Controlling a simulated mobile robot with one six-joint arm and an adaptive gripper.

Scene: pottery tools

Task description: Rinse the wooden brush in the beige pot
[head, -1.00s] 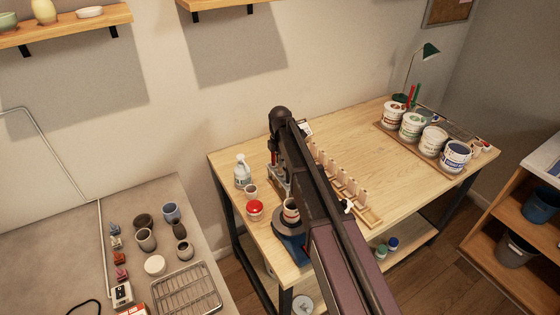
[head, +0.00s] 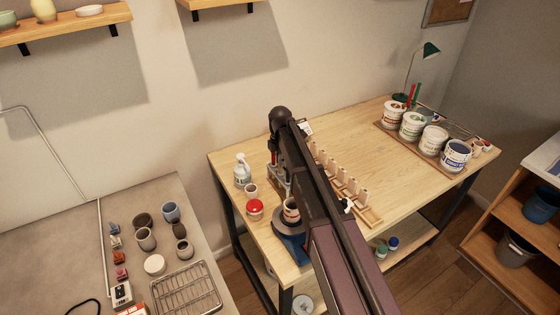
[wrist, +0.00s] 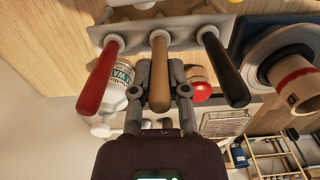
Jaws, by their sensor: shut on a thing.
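The wooden brush (wrist: 159,80) has a light wooden handle and stands in a grey rack (wrist: 215,28), between a red handle and a black handle. My gripper (wrist: 159,98) is shut on the wooden handle, seen in the wrist view. The brush's other end is hidden at the rack. In the head view my arm hides most of the rack and the gripper. A small beige pot (head: 251,191) stands on the wooden table between the spray bottle and the red-lidded jar. A tan pot with a red band (head: 291,209) stands on a dark wheel.
The spray bottle (head: 242,171) and red-lidded jar (head: 255,208) stand close to the beige pot near the table's left edge. A wooden rack of pale pieces (head: 345,183) lies to the right. Large labelled tubs (head: 411,125) stand at the far right.

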